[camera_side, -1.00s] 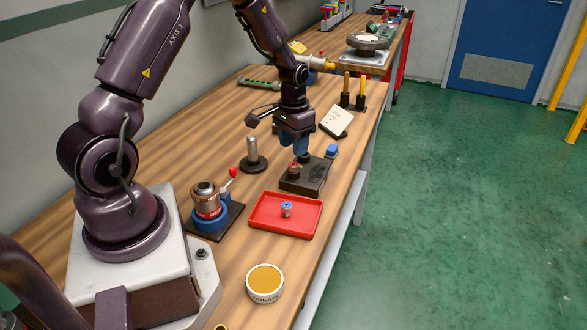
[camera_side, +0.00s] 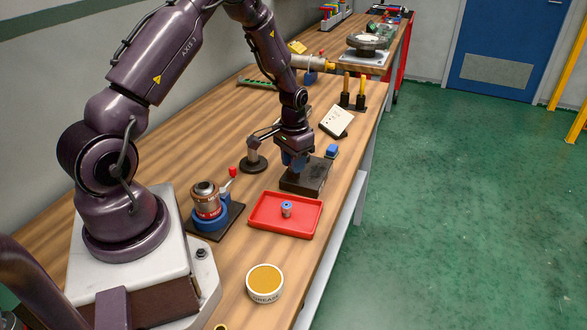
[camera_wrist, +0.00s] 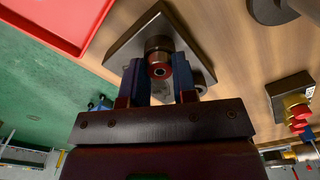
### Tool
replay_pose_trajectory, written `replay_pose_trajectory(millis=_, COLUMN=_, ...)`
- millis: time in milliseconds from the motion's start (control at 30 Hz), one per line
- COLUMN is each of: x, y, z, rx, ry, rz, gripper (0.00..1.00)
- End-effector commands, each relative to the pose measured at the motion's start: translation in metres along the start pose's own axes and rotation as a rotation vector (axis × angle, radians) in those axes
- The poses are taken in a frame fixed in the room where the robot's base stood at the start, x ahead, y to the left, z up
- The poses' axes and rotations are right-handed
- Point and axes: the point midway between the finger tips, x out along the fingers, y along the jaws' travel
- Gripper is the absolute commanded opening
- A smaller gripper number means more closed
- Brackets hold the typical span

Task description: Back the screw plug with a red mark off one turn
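The screw plug with a red mark (camera_wrist: 159,56) is a short metal cylinder with a red ring on its end face. It stands on a dark flat block (camera_side: 292,182). My gripper (camera_side: 294,166) is down over that block, and in the side view it hides the plug. In the wrist view the blue fingers of my gripper (camera_wrist: 158,78) stand on either side of the red-marked plug. The gaps are too small to tell whether they touch it. Another round metal part (camera_wrist: 199,82) shows partly behind the right finger.
A red tray (camera_side: 262,227) with a small blue-topped plug (camera_side: 287,209) lies in front of the block.

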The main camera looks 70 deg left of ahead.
Motion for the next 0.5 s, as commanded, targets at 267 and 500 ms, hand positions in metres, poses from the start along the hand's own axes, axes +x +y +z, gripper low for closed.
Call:
replay_pose_trajectory(millis=267, x=-0.0002, y=0.0008, z=-0.0001, rx=-0.235, ry=0.0, rz=-0.001, gripper=0.01)
replay_pose_trajectory(millis=500, x=-0.0002, y=0.0008, z=0.0001, rx=-0.756, ry=-0.001, rz=-0.002, gripper=0.01)
